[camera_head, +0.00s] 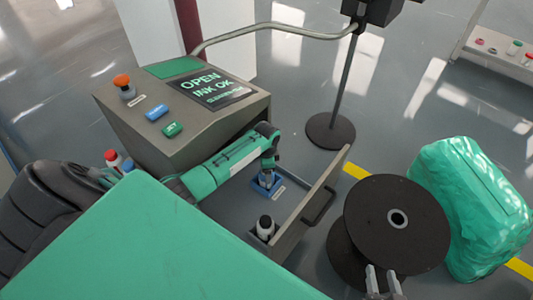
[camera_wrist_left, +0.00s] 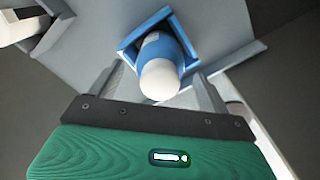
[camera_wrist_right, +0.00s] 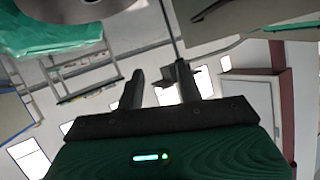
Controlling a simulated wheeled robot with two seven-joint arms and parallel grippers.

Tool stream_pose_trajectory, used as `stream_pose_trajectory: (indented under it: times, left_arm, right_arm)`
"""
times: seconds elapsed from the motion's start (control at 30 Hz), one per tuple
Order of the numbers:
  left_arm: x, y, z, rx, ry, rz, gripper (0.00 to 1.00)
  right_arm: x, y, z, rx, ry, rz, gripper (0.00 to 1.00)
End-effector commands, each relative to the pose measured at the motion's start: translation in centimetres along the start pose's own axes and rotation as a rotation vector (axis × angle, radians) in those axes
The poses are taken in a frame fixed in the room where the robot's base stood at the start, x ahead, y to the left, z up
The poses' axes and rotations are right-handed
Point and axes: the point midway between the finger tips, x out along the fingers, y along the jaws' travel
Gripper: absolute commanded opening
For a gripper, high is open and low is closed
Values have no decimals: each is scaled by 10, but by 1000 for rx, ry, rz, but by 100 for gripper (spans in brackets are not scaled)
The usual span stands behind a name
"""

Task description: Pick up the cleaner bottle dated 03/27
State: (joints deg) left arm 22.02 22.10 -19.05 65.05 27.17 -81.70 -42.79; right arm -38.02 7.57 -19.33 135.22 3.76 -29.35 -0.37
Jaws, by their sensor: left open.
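A bottle with a blue body and white cap (camera_wrist_left: 160,75) stands in a blue square holder (camera_wrist_left: 130,52) in the left wrist view. My left gripper (camera_wrist_left: 157,88) is open, its fingers on either side of the bottle; contact cannot be told. In the head view my left gripper (camera_head: 268,168) is over the blue holder (camera_head: 267,186) in the open drawer and hides most of that bottle. A second bottle, dark with a white part (camera_head: 265,224), stands nearer the drawer front. No date is readable. My right gripper (camera_head: 383,283) is open and empty; it also shows in the right wrist view (camera_wrist_right: 158,85).
The drawer front (camera_head: 310,205) rises right of the bottles. The grey machine with its panel (camera_head: 190,105) stands behind the left arm. A black spool (camera_head: 385,222) and a green wrapped bundle (camera_head: 468,205) stand at the right. A post base (camera_head: 330,131) is behind.

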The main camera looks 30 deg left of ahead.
Motion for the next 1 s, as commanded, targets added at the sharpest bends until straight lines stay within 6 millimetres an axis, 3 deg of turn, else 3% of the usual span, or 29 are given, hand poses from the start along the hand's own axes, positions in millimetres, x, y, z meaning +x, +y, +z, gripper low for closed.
stream_pose_trajectory:
  times: [0.4, 0.77, 1.0]
  left_arm:
    - [16, 0, 0, 0, 0, 0, 80]
    - [16, 0, 0, 0, -1, 0, 80]
    - [16, 0, 0, 0, -1, 0, 37]
  right_arm:
    - [5, -9, -33, 5, 283, -28, 36]
    - [4, -10, -39, 6, 324, -31, 36]
    - [4, -10, -39, 6, 323, -31, 36]
